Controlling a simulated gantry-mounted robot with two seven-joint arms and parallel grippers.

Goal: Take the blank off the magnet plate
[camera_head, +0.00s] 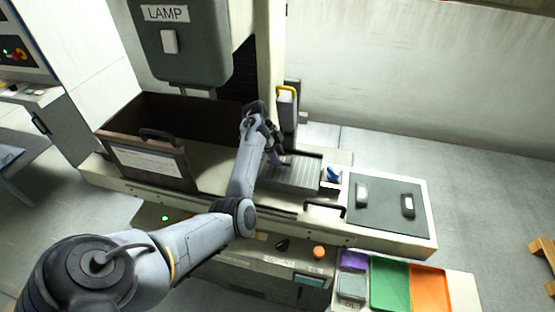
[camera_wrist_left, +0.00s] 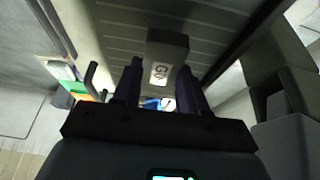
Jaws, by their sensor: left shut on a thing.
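The magnet plate (camera_head: 299,174) is a grey, striped slab on the machine bed. It also shows in the left wrist view as a dark, lined surface (camera_wrist_left: 112,38). My left gripper (camera_head: 276,157) is low over the plate's left part, and its dark purple fingers are shut on the blank. My right gripper is not in view.
A blue lever (camera_head: 333,173) on a small box is at the plate's right end. An open brown bin (camera_head: 150,160) stands left. A dark grey panel (camera_head: 385,205) lies right. Purple, green (camera_head: 390,284) and orange trays stand in front. The LAMP housing (camera_head: 185,45) hangs behind.

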